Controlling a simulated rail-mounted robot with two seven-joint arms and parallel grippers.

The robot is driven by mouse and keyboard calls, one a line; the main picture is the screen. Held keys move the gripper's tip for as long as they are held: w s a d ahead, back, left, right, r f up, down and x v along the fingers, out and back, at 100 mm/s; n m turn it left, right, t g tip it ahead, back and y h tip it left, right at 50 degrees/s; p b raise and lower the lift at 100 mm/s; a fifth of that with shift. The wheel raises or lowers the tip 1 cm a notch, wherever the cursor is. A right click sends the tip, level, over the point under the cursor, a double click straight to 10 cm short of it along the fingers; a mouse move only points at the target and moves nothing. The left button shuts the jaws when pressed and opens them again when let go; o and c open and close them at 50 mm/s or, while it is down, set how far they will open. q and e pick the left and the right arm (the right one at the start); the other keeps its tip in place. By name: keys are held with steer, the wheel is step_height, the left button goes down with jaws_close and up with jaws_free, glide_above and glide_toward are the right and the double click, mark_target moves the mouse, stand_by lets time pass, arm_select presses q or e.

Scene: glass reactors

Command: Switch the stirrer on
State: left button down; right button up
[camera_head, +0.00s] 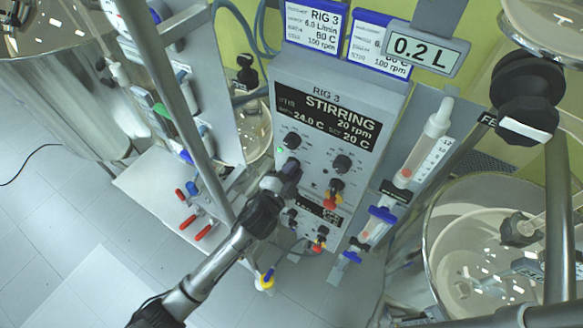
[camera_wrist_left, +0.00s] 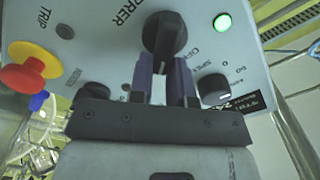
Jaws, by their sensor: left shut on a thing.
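The Rig 3 control box (camera_head: 363,96) stands in the middle of the head view. Its display (camera_head: 328,120) reads STIRRING, 20 rpm, 24.0 C. A green lamp (camera_head: 281,150) is lit; the lamp also shows in the left wrist view (camera_wrist_left: 222,22). My left gripper (camera_head: 289,170) reaches the panel from below. In the left wrist view its fingers (camera_wrist_left: 161,72) are shut on the large black stirrer knob (camera_wrist_left: 165,35). The knob's label is partly hidden, and in the head view the gripper mostly covers the knob. My right gripper is not in view.
A red and yellow stop button (camera_head: 332,197) sits on the panel near the gripper, with small black knobs (camera_head: 342,163) around. A syringe (camera_head: 425,140) and a glass vessel (camera_head: 470,265) stand at right. Red-handled valves (camera_head: 195,225) are at left.

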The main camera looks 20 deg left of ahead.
arm_select(q)
steer(key=shift+f+m, duration=0.1)
steer(key=shift+m, duration=0.5)
steer(key=c, duration=1.1)
jaws_free()
steer(key=shift+d, duration=0.1)
steer(key=shift+o, duration=0.2)
steer(key=shift+s, duration=0.1)
steer(key=s+a+b, duration=0.2)
steer(key=s, duration=1.1)
steer(key=shift+s+a, duration=0.2)
steer(key=shift+a, duration=0.15)
